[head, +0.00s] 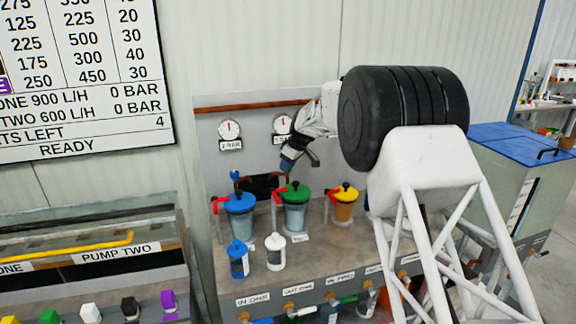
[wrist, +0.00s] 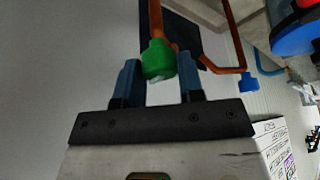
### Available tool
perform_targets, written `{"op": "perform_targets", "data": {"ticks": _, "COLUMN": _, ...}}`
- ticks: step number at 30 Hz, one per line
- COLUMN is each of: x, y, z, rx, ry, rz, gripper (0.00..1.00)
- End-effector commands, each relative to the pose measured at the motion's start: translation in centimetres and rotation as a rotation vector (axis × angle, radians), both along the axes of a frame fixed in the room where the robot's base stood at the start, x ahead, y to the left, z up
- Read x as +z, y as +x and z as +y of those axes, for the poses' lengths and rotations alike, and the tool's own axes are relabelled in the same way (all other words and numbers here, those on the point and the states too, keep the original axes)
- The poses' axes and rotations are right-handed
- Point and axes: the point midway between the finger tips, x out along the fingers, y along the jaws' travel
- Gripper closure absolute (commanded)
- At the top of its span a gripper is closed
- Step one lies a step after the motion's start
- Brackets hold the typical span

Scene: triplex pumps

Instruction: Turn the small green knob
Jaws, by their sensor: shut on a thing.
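The small green knob (wrist: 158,59) shows in the wrist view, on the end of a copper pipe. My gripper (wrist: 159,75) has one blue-grey finger on each side of it and is shut on it. In the head view my gripper (head: 298,160) is at the back panel, below the right gauge. The small green knob cannot be made out there, apparently hidden by my gripper.
A green-lidded container (head: 294,194) stands just below my gripper, between a blue-lidded one (head: 240,202) and a yellow-lidded one (head: 345,194). A small blue knob (wrist: 249,82) is to the right in the wrist view. Two gauges (head: 229,129) sit above on the panel.

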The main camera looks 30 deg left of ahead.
Motion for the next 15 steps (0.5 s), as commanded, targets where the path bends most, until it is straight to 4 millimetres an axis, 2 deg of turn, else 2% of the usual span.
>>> {"op": "perform_targets", "data": {"ticks": 15, "x": 0.02, "y": 0.01, "z": -0.01, "rx": 0.043, "ry": 0.000, "rz": 0.000, "gripper": 0.88}}
